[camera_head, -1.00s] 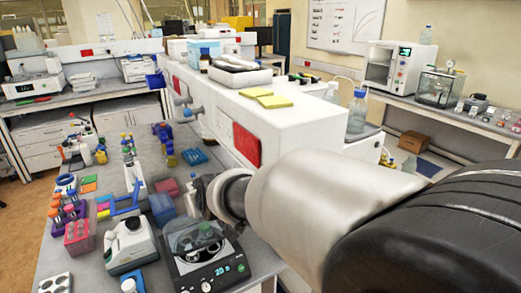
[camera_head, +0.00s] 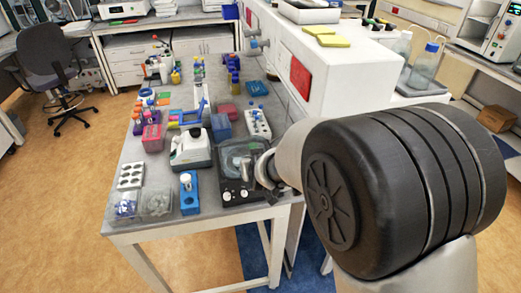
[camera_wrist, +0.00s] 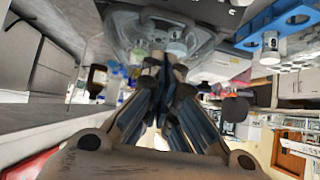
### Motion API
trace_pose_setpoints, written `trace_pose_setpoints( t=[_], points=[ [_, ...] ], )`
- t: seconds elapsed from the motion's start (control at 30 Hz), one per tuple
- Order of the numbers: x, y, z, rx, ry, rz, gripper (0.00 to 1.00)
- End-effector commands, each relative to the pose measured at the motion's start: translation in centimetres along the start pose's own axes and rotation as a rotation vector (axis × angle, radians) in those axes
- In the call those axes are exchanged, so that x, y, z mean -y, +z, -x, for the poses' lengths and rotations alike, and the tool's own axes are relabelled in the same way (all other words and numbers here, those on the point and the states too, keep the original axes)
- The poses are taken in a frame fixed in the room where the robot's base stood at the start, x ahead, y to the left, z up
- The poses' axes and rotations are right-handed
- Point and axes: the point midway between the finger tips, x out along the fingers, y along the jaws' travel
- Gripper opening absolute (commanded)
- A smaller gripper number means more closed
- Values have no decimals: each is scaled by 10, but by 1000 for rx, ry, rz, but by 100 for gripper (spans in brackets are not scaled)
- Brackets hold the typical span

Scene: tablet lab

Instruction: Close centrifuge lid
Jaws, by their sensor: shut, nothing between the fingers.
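The centrifuge (camera_head: 238,191) is a dark, squarish machine at the near right corner of the bench, with knobs on its front. Its clear lid (camera_head: 235,154) shows as a rounded transparent cover on top; it also shows in the wrist view (camera_wrist: 142,32), upside down. I cannot tell for certain how far the lid is tilted. My gripper (camera_head: 263,176) is at the right side of the centrifuge, close to the lid. In the wrist view my gripper (camera_wrist: 165,62) has its fingers together and empty, the tips overlapping the lid; contact cannot be told.
A white device (camera_head: 190,150) stands left of the centrifuge, with a blue holder (camera_head: 189,200) in front. A white tube rack (camera_head: 257,122) and a blue box (camera_head: 221,128) stand behind. A white raised housing (camera_head: 330,70) borders the bench on the right. Open floor lies left (camera_head: 60,190).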

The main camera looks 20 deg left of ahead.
Motion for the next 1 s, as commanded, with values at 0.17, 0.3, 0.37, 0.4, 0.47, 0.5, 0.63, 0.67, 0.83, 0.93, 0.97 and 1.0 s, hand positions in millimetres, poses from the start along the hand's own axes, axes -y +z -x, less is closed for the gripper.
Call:
trace_pose_setpoints(
  t=[0.17, 0.3, 0.37, 0.4, 0.47, 0.5, 0.63, 0.67, 0.83, 0.93, 0.97, 1.0],
  points=[
    [0, 28, -16, 0, 0, 1, 0],
    [0, 44, -27, 0, 0, 0, 0],
    [0, 50, -30, 0, 0, 0, 0],
    [0, 53, -32, 0, 0, 0, 0],
    [0, 56, -34, 1, 0, 0, 0],
    [0, 58, -35, 0, 0, 1, 0],
    [0, 62, -38, 0, 0, 1, 0],
    [0, 62, -38, 0, 0, 1, 0],
    [0, 63, -39, 0, 0, 1, 0],
    [0, 63, -38, 0, 0, 1, 0],
    [0, 63, -38, 0, 0, 1, 0],
    [0, 63, -38, 0, 0, 1, 0]
  ],
)
